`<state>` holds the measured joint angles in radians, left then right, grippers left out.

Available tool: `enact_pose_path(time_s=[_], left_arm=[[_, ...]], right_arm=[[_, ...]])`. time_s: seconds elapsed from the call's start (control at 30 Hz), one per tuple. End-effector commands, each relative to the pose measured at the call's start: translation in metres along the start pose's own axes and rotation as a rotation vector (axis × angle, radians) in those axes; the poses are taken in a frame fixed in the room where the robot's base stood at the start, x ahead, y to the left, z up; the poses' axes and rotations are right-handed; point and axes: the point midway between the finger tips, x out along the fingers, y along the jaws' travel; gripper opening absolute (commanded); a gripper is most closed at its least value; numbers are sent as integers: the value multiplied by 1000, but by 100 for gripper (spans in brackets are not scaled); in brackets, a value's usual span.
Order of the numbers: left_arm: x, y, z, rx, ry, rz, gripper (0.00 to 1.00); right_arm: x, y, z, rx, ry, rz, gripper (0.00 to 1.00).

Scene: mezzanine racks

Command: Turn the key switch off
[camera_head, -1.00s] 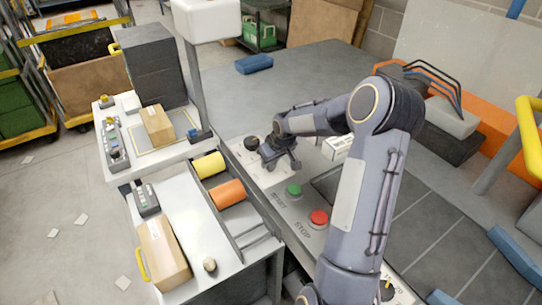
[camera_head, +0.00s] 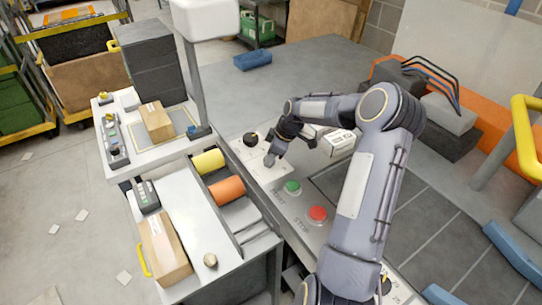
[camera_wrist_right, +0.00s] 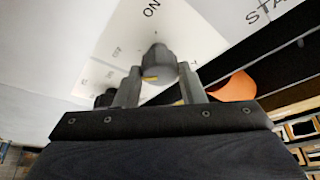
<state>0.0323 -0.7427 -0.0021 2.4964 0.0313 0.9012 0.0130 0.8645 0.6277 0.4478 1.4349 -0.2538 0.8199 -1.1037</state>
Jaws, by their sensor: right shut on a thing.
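The key switch (camera_wrist_right: 156,62) is a dark grey knob with a small yellow mark, on a pale panel lettered "ON" in the right wrist view. My right gripper (camera_wrist_right: 157,90) has one finger on each side of it and is shut on it. In the head view my right gripper (camera_head: 270,160) is at the panel's far left part and hides the switch. A green button (camera_head: 292,187) and a red stop button (camera_head: 317,214) are on the same panel, nearer me. My left gripper is not in view.
A black knob (camera_head: 250,139) stands close beside my right gripper. A white box (camera_head: 338,143) lies behind my forearm. Yellow (camera_head: 208,161) and orange (camera_head: 227,188) rollers lie left of the panel. A carton (camera_head: 164,250) sits on the white bench.

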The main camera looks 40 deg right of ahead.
Motion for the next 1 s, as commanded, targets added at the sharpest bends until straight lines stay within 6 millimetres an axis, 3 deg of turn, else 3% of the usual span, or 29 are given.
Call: enact_pose_path(time_s=[0.57,0.6,0.73,1.0], left_arm=[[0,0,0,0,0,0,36],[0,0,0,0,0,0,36],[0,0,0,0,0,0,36],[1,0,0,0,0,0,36]], right_arm=[[0,0,1,-30,-3,-13,13],[0,0,1,-30,-3,-13,40],[0,0,1,-29,-2,-12,57],[0,0,1,-28,-2,-12,58]])
